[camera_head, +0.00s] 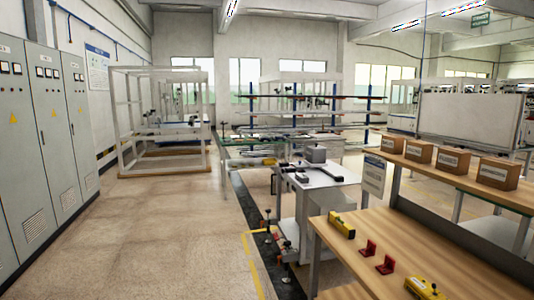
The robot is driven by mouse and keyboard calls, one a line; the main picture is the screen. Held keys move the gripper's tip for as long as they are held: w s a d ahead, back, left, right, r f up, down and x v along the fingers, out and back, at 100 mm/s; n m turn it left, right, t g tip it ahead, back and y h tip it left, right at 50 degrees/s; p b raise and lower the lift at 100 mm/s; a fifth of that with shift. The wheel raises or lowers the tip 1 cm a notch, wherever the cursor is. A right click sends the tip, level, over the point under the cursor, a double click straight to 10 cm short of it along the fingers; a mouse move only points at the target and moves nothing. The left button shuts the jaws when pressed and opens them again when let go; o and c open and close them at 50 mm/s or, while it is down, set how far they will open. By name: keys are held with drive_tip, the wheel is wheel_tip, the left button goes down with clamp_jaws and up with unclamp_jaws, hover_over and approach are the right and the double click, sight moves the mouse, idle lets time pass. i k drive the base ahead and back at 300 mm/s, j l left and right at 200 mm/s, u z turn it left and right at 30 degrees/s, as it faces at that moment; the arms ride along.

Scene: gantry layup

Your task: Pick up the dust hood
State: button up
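I cannot pick out the dust hood with certainty in the head view. A small grey box-shaped part (315,154) sits on a white-topped machine (330,177) in the middle, with dark parts beside it. A wooden workbench (372,262) at the lower right bears a yellow tool (341,224), two red brackets (367,247) and another yellow tool (425,288) near the bottom edge. My gripper is not in view.
Grey electrical cabinets (57,128) line the left wall. A white frame enclosure (160,125) stands at the back left. Several cardboard boxes (453,160) stand on a shelf (505,195) at the right. Open floor (150,230) lies between the cabinets and the machine.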

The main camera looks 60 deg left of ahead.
sight(316, 155)
drive_tip(key=u, duration=1.5)
drive_tip(key=i+j+u, duration=0.1)
drive_tip(key=i+u, duration=0.2)
drive_tip(key=u, duration=0.15)
drive_tip(key=i, duration=5.85)
drive_tip(key=i+z, duration=0.15)
drive_tip(key=i, duration=0.25)
drive_tip(key=i+j+z, duration=0.2)
drive_tip(key=i, duration=0.25)
